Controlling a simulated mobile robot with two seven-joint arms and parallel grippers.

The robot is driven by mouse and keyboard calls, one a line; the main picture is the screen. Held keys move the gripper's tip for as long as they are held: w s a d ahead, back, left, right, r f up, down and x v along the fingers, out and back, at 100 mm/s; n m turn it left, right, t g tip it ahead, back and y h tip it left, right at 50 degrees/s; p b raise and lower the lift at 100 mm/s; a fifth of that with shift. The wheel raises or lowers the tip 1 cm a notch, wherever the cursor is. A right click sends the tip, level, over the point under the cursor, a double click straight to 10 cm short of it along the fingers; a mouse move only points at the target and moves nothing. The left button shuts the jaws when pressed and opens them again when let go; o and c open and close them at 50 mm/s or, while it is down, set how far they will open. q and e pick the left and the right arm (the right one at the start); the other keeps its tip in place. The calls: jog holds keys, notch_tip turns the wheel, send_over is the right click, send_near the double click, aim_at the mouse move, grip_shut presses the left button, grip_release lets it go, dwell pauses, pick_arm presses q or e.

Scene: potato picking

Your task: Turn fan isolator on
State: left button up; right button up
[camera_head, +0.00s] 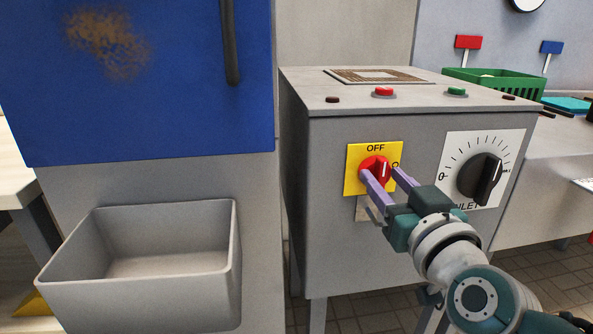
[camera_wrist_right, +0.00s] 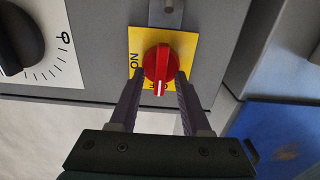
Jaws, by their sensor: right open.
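My left gripper is not in view.
A black dial (camera_head: 478,178) on a white scale is right of the isolator. Red (camera_head: 383,91) and green (camera_head: 457,91) buttons sit on the cabinet top. A grey open bin (camera_head: 190,285) and a blue panel (camera_head: 140,80) stand at left. A green crate (camera_head: 500,85) is behind.

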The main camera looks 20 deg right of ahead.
grip_shut()
dwell(0.8)
jog(key=m, duration=0.3)
jog(key=shift+d+m, duration=0.1)
jog(key=shift+m, duration=0.3)
jog(key=m, duration=0.4)
jog(key=shift+d+f+m, duration=0.1)
jog(key=shift+f+m, duration=0.05)
jog(key=shift+m, duration=0.15)
jog(key=m, duration=0.4)
jog(key=shift+s+f, duration=0.1)
jog(key=shift+f, duration=0.05)
jog(key=shift+d+m+b, duration=0.1)
jog(key=shift+m+b, duration=0.4)
jog(key=shift+m, duration=2.2)
